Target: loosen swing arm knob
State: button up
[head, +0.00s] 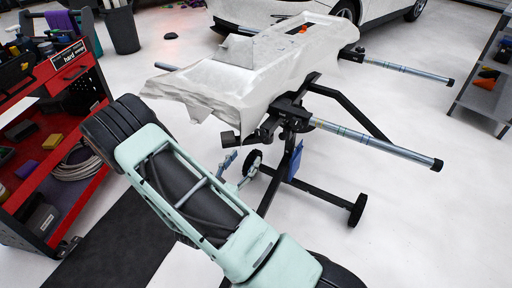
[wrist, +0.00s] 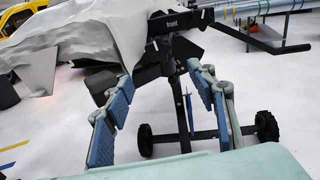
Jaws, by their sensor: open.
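The stand's black swing-arm bracket (head: 285,118) sits under the near end of the white wrapped panel (head: 245,80). A dark block-like piece (head: 228,140) hangs at its left; I cannot tell whether this or another part is the knob. In the wrist view, the bracket (wrist: 170,58) with a "front" label lies beyond the fingertips, and a dark block (wrist: 100,85) is near the left finger's tip. My gripper (head: 238,163) is open and empty, below the bracket. It also shows in the wrist view (wrist: 160,86), its blue-padded fingers wide apart.
Chrome tubes (head: 375,143) stick out to the right of the stand. The stand's wheels (head: 357,209) rest on the white floor. A red tool cart (head: 75,190) stands at the left and a grey shelf (head: 490,95) at the right. Floor at the front right is clear.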

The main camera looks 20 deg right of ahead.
aim_at(260, 137)
jog(key=shift+m, duration=0.4)
jog(key=b+x, duration=0.1)
jog(key=x, duration=0.4)
jog(key=b+x, duration=0.1)
jog(key=x, duration=0.5)
jog(key=shift+a+r, duration=0.1)
jog(key=shift+r, duration=0.15)
jog(key=c, duration=1.1)
jog(key=shift+c, duration=0.2)
